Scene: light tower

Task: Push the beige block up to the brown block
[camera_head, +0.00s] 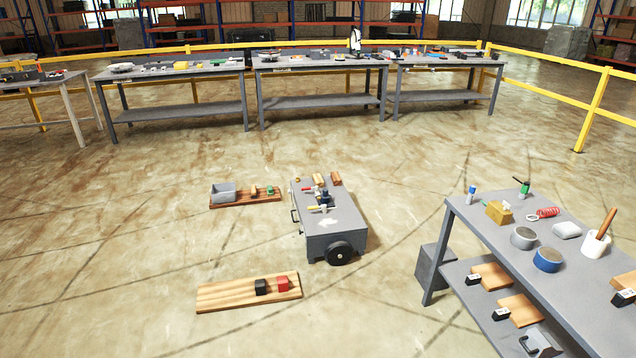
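A beige block (319,180) lies on the far end of the grey wheeled cart (340,228). A brown block (336,179) lies just to its right, also at the cart's far end. A narrow gap seems to separate them, but they are too small to be certain. Neither of my grippers is in view.
A wooden board (222,297) with a black and a red block lies on the floor front left. Another board (231,203) with a grey bin lies left of the cart. A cluttered workbench (515,252) stands at right. Open floor surrounds the cart.

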